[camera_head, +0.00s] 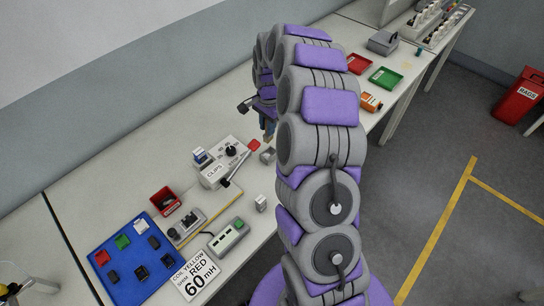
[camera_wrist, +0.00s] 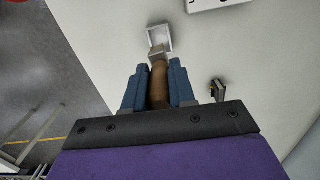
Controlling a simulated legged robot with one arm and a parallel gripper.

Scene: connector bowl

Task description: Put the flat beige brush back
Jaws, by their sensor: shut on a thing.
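My gripper (camera_wrist: 158,68) is shut on the brush (camera_wrist: 159,88), with one blue finger on each side of its brown handle. The brush's pale flat end points away from my gripper, toward a small square grey container (camera_wrist: 159,36), and overlaps its near edge in the wrist view. I cannot tell whether the brush end is inside it or above it. In the head view, my gripper (camera_head: 268,126) is partly hidden by my arm, over the white table, just behind the small grey container (camera_head: 267,155).
A small dark item (camera_wrist: 217,90) lies right of my gripper in the wrist view. A blue tray (camera_head: 110,243) and a red bin (camera_head: 166,200) are at left.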

